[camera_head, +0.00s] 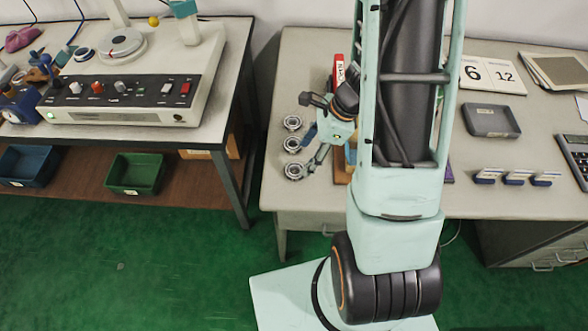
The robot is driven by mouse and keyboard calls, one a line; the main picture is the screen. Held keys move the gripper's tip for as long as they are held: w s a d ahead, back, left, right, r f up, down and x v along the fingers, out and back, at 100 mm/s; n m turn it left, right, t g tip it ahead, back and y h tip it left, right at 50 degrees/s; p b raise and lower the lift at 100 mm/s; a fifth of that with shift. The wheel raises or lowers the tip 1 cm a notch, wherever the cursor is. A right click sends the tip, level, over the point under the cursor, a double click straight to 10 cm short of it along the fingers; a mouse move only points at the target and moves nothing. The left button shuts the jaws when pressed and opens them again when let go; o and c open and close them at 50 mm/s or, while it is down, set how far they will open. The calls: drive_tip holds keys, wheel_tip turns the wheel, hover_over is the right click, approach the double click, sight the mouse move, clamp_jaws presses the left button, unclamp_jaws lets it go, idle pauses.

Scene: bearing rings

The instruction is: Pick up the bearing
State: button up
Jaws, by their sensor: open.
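Three metal bearing rings lie in a rough column near the left edge of the grey desk. The far bearing (292,123), the middle bearing (293,144) and the near bearing (294,170) are small and silvery with dark openings. My gripper (308,154) is open just to the right of them, with its fingers pointing left toward the middle and near bearings. Nothing shows between the fingers. I cannot tell its height above the desk or whether a finger touches a ring.
My arm hides the desk's middle. A red item (339,68) stands behind the gripper. A grey tray (491,120), a calendar (492,75), several small blue-and-white blocks (517,177) and a calculator (575,155) are at the right. A bench with a control box (130,95) stands left, across a gap.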

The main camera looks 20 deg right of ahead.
sight(296, 170)
drive_tip(key=b+x, duration=0.1)
drive_tip(key=x, duration=0.5)
drive_tip(key=shift+d+f, duration=0.1)
drive_tip(key=shift+f, duration=0.2)
drive_tip(key=c, duration=1.4)
drive_tip(key=shift+r, duration=0.1)
